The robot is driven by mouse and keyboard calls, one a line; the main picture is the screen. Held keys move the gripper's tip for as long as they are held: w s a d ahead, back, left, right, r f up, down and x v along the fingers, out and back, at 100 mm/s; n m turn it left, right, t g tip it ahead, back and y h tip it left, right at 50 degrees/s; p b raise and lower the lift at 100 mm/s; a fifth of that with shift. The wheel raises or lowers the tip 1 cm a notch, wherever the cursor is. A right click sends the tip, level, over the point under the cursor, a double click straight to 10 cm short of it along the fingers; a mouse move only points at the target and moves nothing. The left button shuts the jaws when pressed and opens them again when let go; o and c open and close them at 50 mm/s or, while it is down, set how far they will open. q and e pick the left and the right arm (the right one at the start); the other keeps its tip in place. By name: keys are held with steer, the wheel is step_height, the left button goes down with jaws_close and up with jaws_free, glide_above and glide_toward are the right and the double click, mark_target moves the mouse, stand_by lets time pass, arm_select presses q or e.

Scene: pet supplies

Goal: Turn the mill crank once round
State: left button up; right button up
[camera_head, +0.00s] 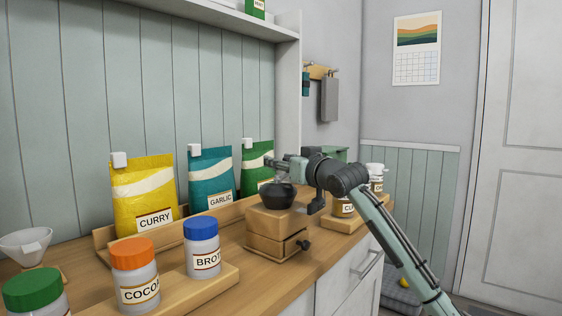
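The mill (278,222) is a wooden box with a dark rounded top, standing on the counter right of the middle. A small dark knob (303,245) sits low on its front right side. My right gripper (274,163) is just above the mill's dark top, with its arm coming in from the lower right. The crank is not clearly distinguishable from the dark gripper parts around it. I cannot tell whether the gripper touches the crank or whether its fingers are open or shut. My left gripper is out of view.
Curry (145,196), garlic (212,177) and green (256,158) bags stand behind on a wooden rack. Orange-lidded (135,275), blue-lidded (202,249) and green-lidded (35,293) jars stand front left. More jars (345,207) stand on a board close to the mill's right.

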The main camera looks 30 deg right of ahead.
steer(key=shift+s, duration=0.1)
steer(key=s, duration=1.2)
steer(key=shift+a, duration=0.15)
steer(key=shift+w, duration=0.1)
